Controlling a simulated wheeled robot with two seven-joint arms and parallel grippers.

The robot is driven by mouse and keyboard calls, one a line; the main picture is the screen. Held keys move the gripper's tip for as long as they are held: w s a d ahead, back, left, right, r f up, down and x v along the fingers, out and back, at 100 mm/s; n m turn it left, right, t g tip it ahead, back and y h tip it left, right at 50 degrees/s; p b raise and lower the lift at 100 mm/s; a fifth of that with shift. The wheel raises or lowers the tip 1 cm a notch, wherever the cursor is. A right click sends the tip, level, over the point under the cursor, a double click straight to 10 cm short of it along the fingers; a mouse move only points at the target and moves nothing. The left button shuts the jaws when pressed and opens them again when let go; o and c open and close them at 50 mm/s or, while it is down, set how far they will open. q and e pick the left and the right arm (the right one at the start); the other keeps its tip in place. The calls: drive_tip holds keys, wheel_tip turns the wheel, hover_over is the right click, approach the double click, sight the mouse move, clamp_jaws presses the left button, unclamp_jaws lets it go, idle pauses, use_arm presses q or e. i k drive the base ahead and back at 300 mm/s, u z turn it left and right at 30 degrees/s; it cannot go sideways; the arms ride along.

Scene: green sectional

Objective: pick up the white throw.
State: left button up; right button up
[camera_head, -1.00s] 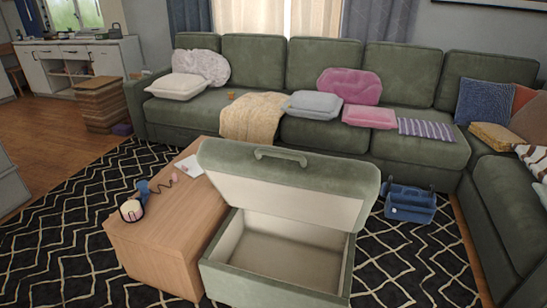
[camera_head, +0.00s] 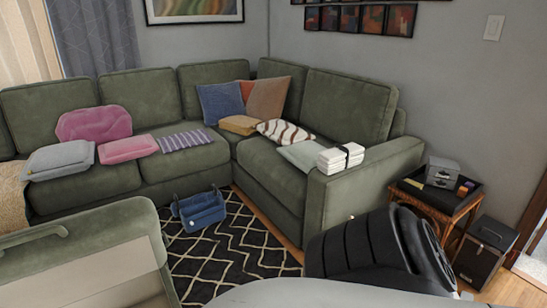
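A folded white bundle (camera_head: 341,158) with a dark strap around it lies on the right arm end of the green sectional (camera_head: 268,170), beside a pale grey-green cushion (camera_head: 302,156). It looks like the white throw, but its fabric is too small to tell for certain. Neither of my grippers shows in the head view, so nothing is seen touching the bundle.
An open green storage ottoman (camera_head: 85,255) stands at the lower left. A blue caddy (camera_head: 200,210) sits on the patterned rug (camera_head: 245,245). A large black ribbed object (camera_head: 370,245) stands before the sofa arm, left of a side table (camera_head: 445,200).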

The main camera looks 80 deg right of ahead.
sight(341, 157)
drive_tip(key=z, duration=2.9)
